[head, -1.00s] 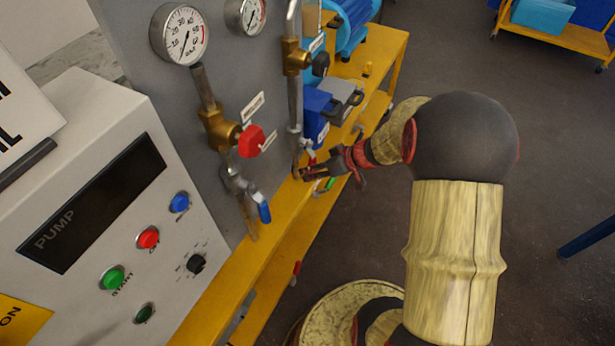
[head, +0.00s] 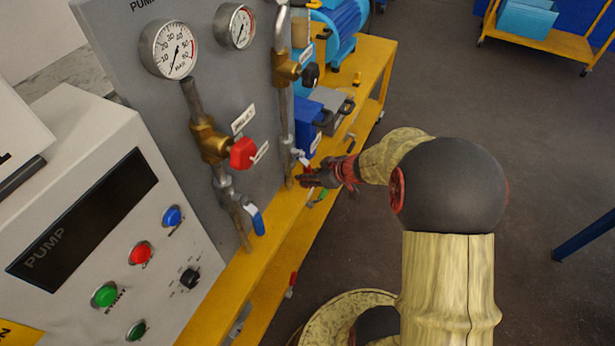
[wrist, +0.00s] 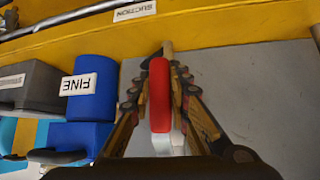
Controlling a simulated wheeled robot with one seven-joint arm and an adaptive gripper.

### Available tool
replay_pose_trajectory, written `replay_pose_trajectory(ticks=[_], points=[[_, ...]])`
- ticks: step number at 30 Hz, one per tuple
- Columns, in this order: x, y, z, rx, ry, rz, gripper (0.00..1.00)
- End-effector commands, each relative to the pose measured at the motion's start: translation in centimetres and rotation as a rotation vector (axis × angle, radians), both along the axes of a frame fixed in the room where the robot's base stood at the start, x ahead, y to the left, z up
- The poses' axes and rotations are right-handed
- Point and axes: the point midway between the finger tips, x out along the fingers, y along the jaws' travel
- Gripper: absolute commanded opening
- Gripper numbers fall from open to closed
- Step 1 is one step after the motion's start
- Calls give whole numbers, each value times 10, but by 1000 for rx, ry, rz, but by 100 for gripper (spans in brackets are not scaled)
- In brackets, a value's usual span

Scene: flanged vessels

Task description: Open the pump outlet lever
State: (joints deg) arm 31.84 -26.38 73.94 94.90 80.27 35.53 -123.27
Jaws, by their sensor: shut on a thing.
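A lever with a red handle (wrist: 160,100) on a pale metal stem stands between the fingers of my gripper (wrist: 160,75) in the wrist view. The fingers are shut on the red handle, one on each side. In the head view my gripper (head: 304,179) is at the lower end of the right-hand pipe, in front of the grey panel. There the fingers hide much of the lever, and its exact angle is hard to tell. I cannot read a label naming this lever.
A blue lever (head: 255,219) and a red knob (head: 243,153) are on the left-hand pipe. A blue box (wrist: 92,88) marked FINE is beside my gripper. The yellow bench (head: 263,256) runs below the panel.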

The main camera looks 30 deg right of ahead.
Motion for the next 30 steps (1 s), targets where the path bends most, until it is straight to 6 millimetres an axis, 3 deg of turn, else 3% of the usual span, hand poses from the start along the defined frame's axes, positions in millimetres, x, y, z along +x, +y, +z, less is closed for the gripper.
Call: replay_pose_trajectory(ticks=[11, 20, 25, 30], points=[[0, -1, 0, -1, -1, -1, 37], [0, -1, 1, -1, -1, -1, 37], [-10, -6, 14, -1, -4, -3, 37], [-32, -16, 37, -4, -4, -4, 37]])
